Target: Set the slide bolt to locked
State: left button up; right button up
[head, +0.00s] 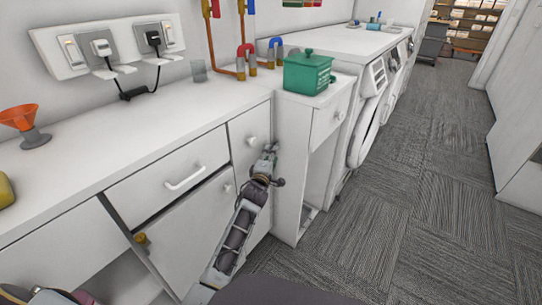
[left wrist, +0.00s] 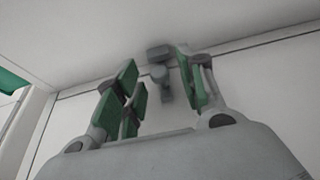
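In the left wrist view a small grey fitting, which looks like the slide bolt (left wrist: 158,74), sits on a white cabinet front, with a blocky top part, a rounded knob and a lower piece. Whether it is locked cannot be told. My left gripper (left wrist: 157,68) has its green-padded fingers apart, one on each side of the fitting in the picture; contact cannot be made out. In the head view my left gripper (head: 268,155) is up against the cabinet's right end, below the counter edge, and hides the bolt. My right gripper is not in view.
A white knob (head: 251,141) and a drawer handle (head: 186,178) stick out near my arm. A green box (head: 307,73) stands on the lower cabinet to the right. An orange funnel (head: 20,118) is on the counter (head: 120,130). The carpet floor (head: 420,190) at right is clear.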

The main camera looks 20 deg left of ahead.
pick_arm(q)
jog(key=s, duration=0.6)
jog(key=shift+s+d, duration=0.15)
jog(key=shift+s, duration=0.2)
jog(key=shift+m, duration=0.3)
dwell(0.4)
